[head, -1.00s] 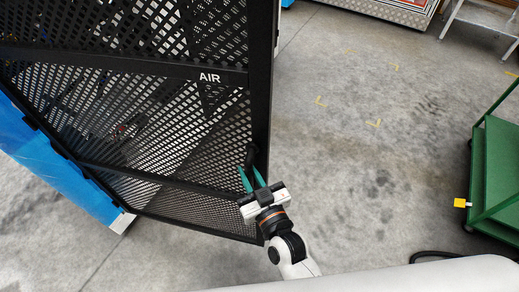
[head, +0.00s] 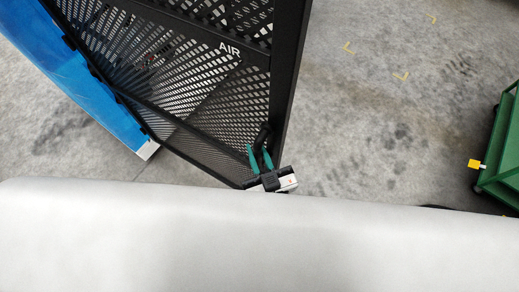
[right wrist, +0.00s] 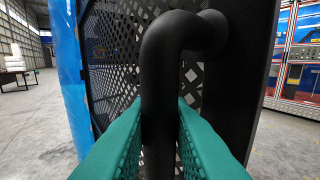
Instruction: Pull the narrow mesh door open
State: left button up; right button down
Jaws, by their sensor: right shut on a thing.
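The narrow mesh door (head: 215,85) is a black perforated panel marked "AIR", standing at an angle in the upper middle of the head view. Its black bent handle (head: 263,135) sits near the door's right edge. My right gripper (head: 259,158), with teal fingers, is shut on this handle. In the right wrist view the handle (right wrist: 162,90) stands upright between the two teal fingers, with the mesh behind it. My left gripper is not in view. A large pale surface hides the lower part of the head view and most of my right arm.
A blue panel (head: 75,80) adjoins the door at the left. A green cart (head: 503,150) with a yellow block (head: 474,164) stands at the right. Open concrete floor (head: 385,130) with yellow corner marks lies between door and cart.

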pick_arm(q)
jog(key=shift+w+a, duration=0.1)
pick_arm(e)
jog(key=c, duration=1.4)
grip_release()
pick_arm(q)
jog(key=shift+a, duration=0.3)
pick_arm(e)
jog(key=shift+o, duration=0.2)
jog(key=shift+w+a, duration=0.1)
